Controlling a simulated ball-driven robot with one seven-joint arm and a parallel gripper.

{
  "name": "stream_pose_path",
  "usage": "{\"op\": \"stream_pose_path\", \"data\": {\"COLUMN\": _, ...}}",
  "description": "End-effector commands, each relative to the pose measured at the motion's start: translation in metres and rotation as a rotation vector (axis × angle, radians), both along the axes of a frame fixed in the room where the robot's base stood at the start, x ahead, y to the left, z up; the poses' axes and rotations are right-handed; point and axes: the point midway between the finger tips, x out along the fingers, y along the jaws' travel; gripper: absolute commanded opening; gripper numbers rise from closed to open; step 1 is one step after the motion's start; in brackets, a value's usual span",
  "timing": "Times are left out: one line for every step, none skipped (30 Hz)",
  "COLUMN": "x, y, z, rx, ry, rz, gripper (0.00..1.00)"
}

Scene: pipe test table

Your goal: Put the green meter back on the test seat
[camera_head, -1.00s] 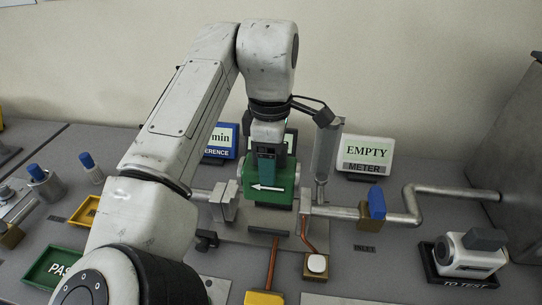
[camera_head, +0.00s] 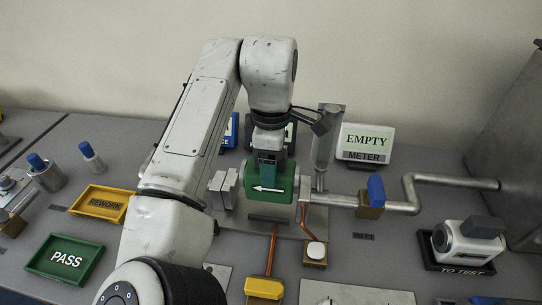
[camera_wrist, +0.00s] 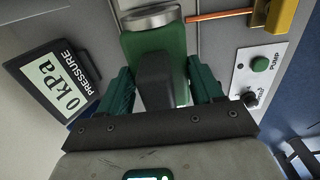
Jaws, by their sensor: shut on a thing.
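The green meter (camera_head: 283,184) has a white arrow pointing left and sits between a grey clamp (camera_head: 222,188) on the left and the pipe end (camera_head: 305,196) on the right. My gripper (camera_head: 268,160) is shut on its top from above. In the wrist view the green meter (camera_wrist: 176,50) shows between my gripper's (camera_wrist: 162,85) two dark green fingers, with a metal end face and a dark block on it. The dark seat block (camera_head: 268,218) lies just below the meter; I cannot tell whether they touch. My gripper hides the meter's top.
A white meter (camera_head: 466,241) sits on a TO TEST stand at right. A green PASS tray (camera_head: 66,260) and a yellow REWORK tray (camera_head: 102,204) are at left. A blue-handled valve (camera_head: 376,192) is on the right pipe.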

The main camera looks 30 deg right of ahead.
Motion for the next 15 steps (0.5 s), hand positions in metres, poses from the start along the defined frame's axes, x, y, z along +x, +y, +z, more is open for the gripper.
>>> {"op": "stream_pose_path", "data": {"x": 0.0, "y": 0.0, "z": -0.003, "rx": -0.001, "ry": -0.002, "rz": 0.0, "gripper": 0.0}}
{"op": "stream_pose_path", "data": {"x": 0.0, "y": 0.0, "z": -0.005, "rx": -0.001, "ry": -0.002, "rz": 0.0, "gripper": 0.0}}
{"op": "stream_pose_path", "data": {"x": 0.0, "y": 0.0, "z": -0.007, "rx": -0.001, "ry": -0.002, "rz": 0.0, "gripper": 0.0}}
{"op": "stream_pose_path", "data": {"x": 0.0, "y": 0.0, "z": -0.009, "rx": -0.001, "ry": -0.002, "rz": 0.0, "gripper": 0.0}}
{"op": "stream_pose_path", "data": {"x": 0.0, "y": 0.0, "z": -0.011, "rx": -0.001, "ry": -0.002, "rz": 0.0, "gripper": 0.0}}
{"op": "stream_pose_path", "data": {"x": 0.0, "y": 0.0, "z": -0.014, "rx": -0.002, "ry": -0.001, "rz": 0.0, "gripper": 0.0}}
{"op": "stream_pose_path", "data": {"x": 0.0, "y": 0.0, "z": -0.016, "rx": -0.002, "ry": -0.001, "rz": 0.0, "gripper": 0.0}}
{"op": "stream_pose_path", "data": {"x": 0.0, "y": 0.0, "z": -0.017, "rx": -0.002, "ry": -0.001, "rz": 0.0, "gripper": 0.0}}
{"op": "stream_pose_path", "data": {"x": 0.0, "y": 0.0, "z": -0.02, "rx": -0.001, "ry": -0.002, "rz": 0.0, "gripper": 0.0}}
{"op": "stream_pose_path", "data": {"x": 0.0, "y": 0.0, "z": -0.021, "rx": -0.001, "ry": -0.002, "rz": 0.001, "gripper": 0.0}}
{"op": "stream_pose_path", "data": {"x": 0.0, "y": 0.0, "z": -0.023, "rx": -0.001, "ry": -0.002, "rz": 0.001, "gripper": 0.0}}
{"op": "stream_pose_path", "data": {"x": 0.0, "y": 0.0, "z": -0.025, "rx": -0.002, "ry": -0.001, "rz": 0.001, "gripper": 0.0}}
{"op": "stream_pose_path", "data": {"x": 0.0, "y": 0.0, "z": -0.027, "rx": -0.003, "ry": 0.0, "rz": 0.001, "gripper": 0.0}}
{"op": "stream_pose_path", "data": {"x": 0.0, "y": 0.0, "z": -0.029, "rx": -0.003, "ry": 0.0, "rz": 0.001, "gripper": 0.0}}
{"op": "stream_pose_path", "data": {"x": 0.0, "y": 0.0, "z": -0.031, "rx": -0.002, "ry": -0.001, "rz": 0.001, "gripper": 0.0}}
